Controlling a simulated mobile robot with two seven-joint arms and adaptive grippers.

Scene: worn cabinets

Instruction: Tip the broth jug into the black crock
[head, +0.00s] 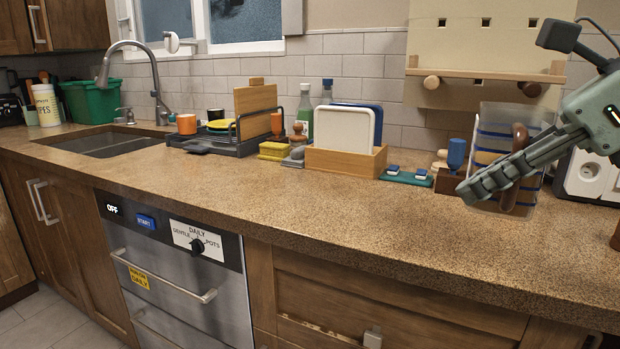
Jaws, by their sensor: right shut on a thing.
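The broth jug (496,135) is a clear vessel with blue bands and a brown handle (519,140), at the right of the counter. It looks upright. My right gripper (478,187) comes in from the right and is shut on the jug at its handle; its fingers cross in front of the jug and hide part of it. I cannot tell whether the jug's base touches the counter. No black crock can be clearly made out. My left gripper is out of view.
Behind the jug are a white socket box (588,178) and a wooden wall shelf (490,72). To the left stand a small wooden block with a blue-topped item (449,180), a wooden tray holder (345,161) and a dish rack (235,146). The front counter (370,215) is clear.

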